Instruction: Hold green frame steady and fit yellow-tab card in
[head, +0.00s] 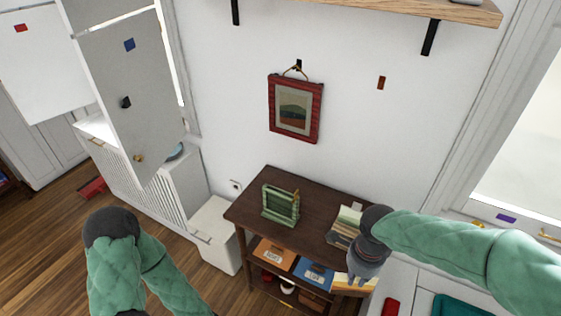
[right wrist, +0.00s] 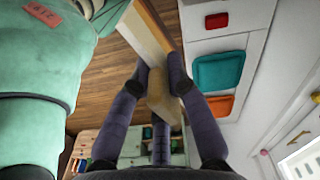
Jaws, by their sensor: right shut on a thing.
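The green frame (head: 269,206) stands upright on the dark wooden table, towards its left half. My right gripper (head: 359,276) is low at the table's right front side, apart from the frame. It is shut on a pale card with yellowish colour (head: 350,286), partly hidden by the fingers. In the right wrist view the card (right wrist: 143,38) runs up from between the fingers (right wrist: 160,85); I cannot make out its tab clearly. My left arm shows at the lower left of the head view, but its gripper is out of sight.
Other cards (head: 346,222) lie on the right of the dark table (head: 318,217). Orange (head: 272,255) and blue (head: 314,274) labelled bins sit under its top. A red picture (head: 296,77) hangs on the wall. A white box (head: 213,238) stands left of the table.

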